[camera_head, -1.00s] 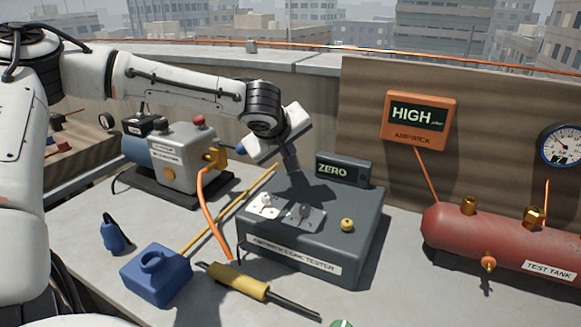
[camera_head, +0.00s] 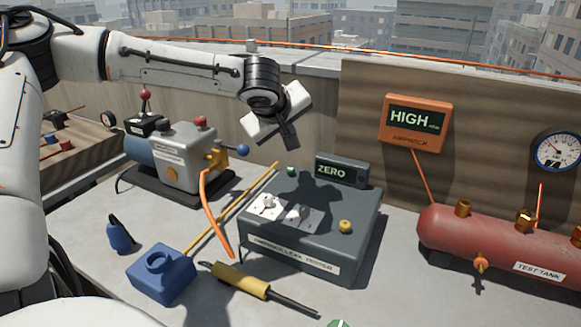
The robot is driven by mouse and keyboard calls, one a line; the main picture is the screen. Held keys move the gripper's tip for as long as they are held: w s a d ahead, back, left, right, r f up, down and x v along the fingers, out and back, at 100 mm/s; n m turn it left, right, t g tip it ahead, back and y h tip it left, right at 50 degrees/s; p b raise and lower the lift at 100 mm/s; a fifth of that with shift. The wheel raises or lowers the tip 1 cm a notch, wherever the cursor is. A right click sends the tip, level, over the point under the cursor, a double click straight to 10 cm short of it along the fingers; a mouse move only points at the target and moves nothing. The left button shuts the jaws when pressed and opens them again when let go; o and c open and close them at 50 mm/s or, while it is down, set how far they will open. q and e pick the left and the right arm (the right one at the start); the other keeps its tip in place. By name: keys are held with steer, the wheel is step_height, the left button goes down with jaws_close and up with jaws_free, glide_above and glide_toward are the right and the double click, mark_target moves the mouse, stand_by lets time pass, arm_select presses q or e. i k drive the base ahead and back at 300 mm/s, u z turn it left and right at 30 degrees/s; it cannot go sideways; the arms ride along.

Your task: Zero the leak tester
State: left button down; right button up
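The leak tester (camera_head: 312,240) is a grey box on the bench with a label on its front. Its small display (camera_head: 343,172) reads ZERO. On its top are two knobs on white plates, a left knob (camera_head: 268,203) and a right knob (camera_head: 299,212), and a brass fitting (camera_head: 345,226). My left gripper (camera_head: 291,141) hangs in the air above and behind the tester's back left, touching nothing that I can see. Its dark fingers point down; I cannot tell their gap. Its shadow falls on the tester's top. My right gripper is out of view.
A pump (camera_head: 180,155) stands at the left, with a yellow-orange hose. At right are a red test tank (camera_head: 480,232), an orange panel reading HIGH (camera_head: 415,123) and a gauge (camera_head: 557,148).

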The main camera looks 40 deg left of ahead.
mark_target(344, 226)
steer(key=k, duration=1.5)
